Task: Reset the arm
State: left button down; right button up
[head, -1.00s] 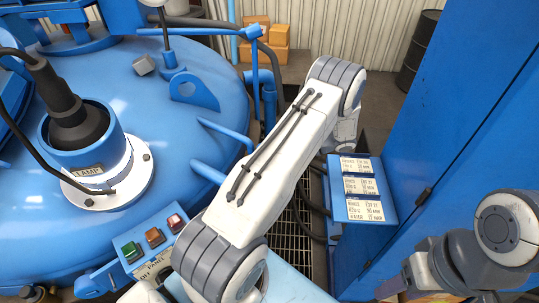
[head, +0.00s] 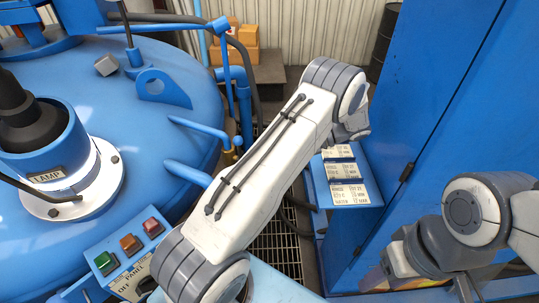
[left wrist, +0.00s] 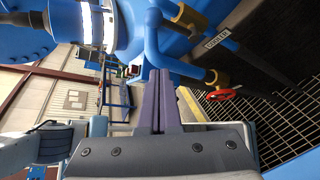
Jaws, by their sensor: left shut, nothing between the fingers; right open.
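My left arm (head: 262,165) crosses the middle of the head view, from the bottom up to a grey joint. Its gripper is hidden there. In the left wrist view my left gripper (left wrist: 165,105) is shut, its two dark fingers together with nothing between them. Blue pipes and a red valve handwheel (left wrist: 221,95) show beyond the fingertips. I cannot tell how near they are. My right arm (head: 470,210) is bent at the right edge of the head view. My right gripper (head: 467,288) points down at the bottom edge, partly cut off, open and empty.
The blue round furnace lid (head: 140,90) with a lamp fitting (head: 60,172) is on the left. A button panel (head: 130,255) stands before it. A blue cabinet (head: 440,120) and label box (head: 345,185) stand right. Metal grating (head: 275,255) lies between.

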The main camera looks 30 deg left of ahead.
pick_arm(q)
jog(key=shift+a, duration=0.1)
dwell(0.3)
jog(key=s+d+r+n+t+h+b, duration=0.2)
jog(key=s+d+n+t+h, duration=0.2)
jog(key=s+d, duration=0.8)
jog(key=s+d+r+n+t+h+b, duration=0.1)
jog(key=s+d+r+n+t+h, duration=0.2)
jog(key=s+d+n+h, duration=0.5)
jog(key=s+d+n+t, duration=0.1)
jog(key=s+d+n, duration=0.2)
jog(key=s+d, duration=0.1)
jog(key=shift+r+b, duration=0.35)
jog(key=shift+d, duration=0.1)
